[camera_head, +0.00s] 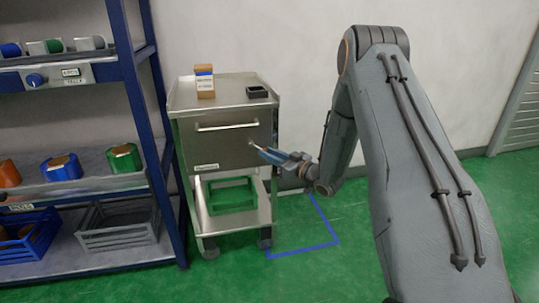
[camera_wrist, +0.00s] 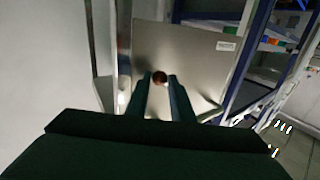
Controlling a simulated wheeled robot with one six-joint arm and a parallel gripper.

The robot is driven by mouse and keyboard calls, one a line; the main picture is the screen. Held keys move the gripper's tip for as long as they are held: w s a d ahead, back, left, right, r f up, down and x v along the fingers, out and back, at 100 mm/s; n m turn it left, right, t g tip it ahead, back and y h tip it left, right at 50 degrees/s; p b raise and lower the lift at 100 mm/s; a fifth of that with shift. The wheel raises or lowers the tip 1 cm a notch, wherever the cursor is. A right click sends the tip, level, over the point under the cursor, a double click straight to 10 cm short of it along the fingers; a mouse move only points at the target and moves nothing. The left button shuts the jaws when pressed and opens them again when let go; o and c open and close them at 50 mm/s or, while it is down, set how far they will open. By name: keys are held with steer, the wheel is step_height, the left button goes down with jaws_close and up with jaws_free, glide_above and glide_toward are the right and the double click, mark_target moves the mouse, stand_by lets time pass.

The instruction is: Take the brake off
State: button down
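A grey metal cart (camera_head: 186,100) on casters stands against the wall, with a drawer handle (camera_head: 228,126) and a label on its front. A small round knob (camera_head: 250,142) sits on the right of that front. In the wrist view it shows as a dark reddish-brown knob (camera_wrist: 160,78). My gripper (camera_head: 260,150) is at the cart's front right. Its two fingers are parted, with the knob in line between their tips; I cannot tell whether they touch it. The casters (camera_head: 265,239) are small, and no brake lever can be made out on them.
A cardboard box (camera_head: 204,82) and a small dark tray (camera_head: 257,91) stand on the cart top. A green crate (camera_head: 231,196) is on its lower shelf. A blue-framed rack (camera_head: 138,105) stands close on the left. Blue floor tape (camera_head: 305,248) marks clear floor at the right.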

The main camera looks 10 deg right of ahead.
steer(key=shift+r, duration=0.15)
steer(key=r+n+p, duration=0.1)
steer(key=p, duration=0.1)
steer(key=r+n+g+h+p, duration=0.1)
steer(key=p, duration=0.1)
steer(key=shift+d, duration=0.3)
steer(key=shift+d+r+n+g+h+p, duration=0.1)
steer(key=shift+r+n+g+h+p, duration=0.8)
steer(key=shift+n+p, duration=0.9)
steer(key=shift+w+r, duration=0.1)
steer(key=shift+r, duration=0.1)
steer(key=c, duration=1.9)
jaws_free()
steer(key=shift+o, duration=0.2)
steer(key=p, duration=0.1)
glide_toward(262, 142)
steer(key=shift+a+v, duration=0.1)
steer(key=shift+v, duration=0.75)
steer(key=shift+a+v, duration=0.15)
steer(key=shift+v, duration=0.7)
